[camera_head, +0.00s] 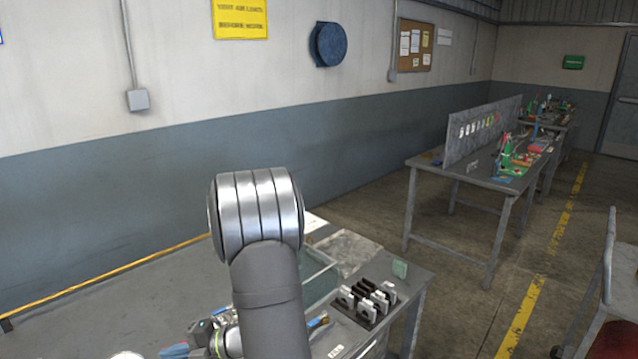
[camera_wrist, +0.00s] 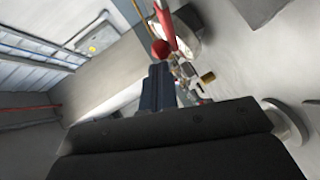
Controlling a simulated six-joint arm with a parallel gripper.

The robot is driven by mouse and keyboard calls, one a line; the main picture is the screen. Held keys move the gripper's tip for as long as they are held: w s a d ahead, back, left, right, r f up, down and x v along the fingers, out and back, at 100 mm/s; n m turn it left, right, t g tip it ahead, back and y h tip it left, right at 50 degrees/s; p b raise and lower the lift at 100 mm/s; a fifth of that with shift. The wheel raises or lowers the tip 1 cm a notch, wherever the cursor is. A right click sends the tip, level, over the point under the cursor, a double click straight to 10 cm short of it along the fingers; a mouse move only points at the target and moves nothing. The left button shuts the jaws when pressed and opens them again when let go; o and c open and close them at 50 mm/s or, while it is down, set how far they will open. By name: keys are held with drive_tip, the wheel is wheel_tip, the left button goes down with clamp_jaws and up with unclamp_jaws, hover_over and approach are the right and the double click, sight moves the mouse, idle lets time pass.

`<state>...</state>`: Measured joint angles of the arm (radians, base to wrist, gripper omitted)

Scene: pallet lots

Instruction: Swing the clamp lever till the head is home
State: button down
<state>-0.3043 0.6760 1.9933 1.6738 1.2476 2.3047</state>
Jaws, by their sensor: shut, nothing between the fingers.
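In the wrist view, a red lever (camera_wrist: 166,22) comes down from the top edge, and a red ball knob (camera_wrist: 160,48) shows beside its lower end. Metal clamp parts (camera_wrist: 190,72) with a brass-coloured tip (camera_wrist: 207,77) are just right of my fingers. My gripper (camera_wrist: 159,68) is shut and empty, with its dark fingers pointing up the picture. The fingertips are just below the knob in the picture; I cannot tell whether they touch it. The clamp head's seat is hidden or too small to make out. In the head view, my arm covers the clamp area.
A clear-walled bin (camera_head: 318,277) is partly behind my arm. The bench's left side (camera_head: 110,305) is largely clear.

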drive_tip(key=c, duration=2.2)
unclamp_jaws()
drive_tip(key=c, duration=1.3)
unclamp_jaws()
drive_tip(key=shift+w, duration=0.1)
drive_tip(key=s+a+r+n+g+h, duration=0.1)
drive_tip(key=a+r+n+g+h, duration=0.6)
drive_tip(key=n, duration=0.8)
drive_tip(key=w+d+r+n+t+h, duration=0.1)
drive_tip(key=w+r+n+t+h, duration=0.3)
drive_tip(key=w+r+n+h, duration=0.5)
drive_tip(key=shift+n+h, duration=0.5)
drive_tip(key=shift+n, duration=0.3)
drive_tip(key=x, duration=1.7)
clamp_jaws()
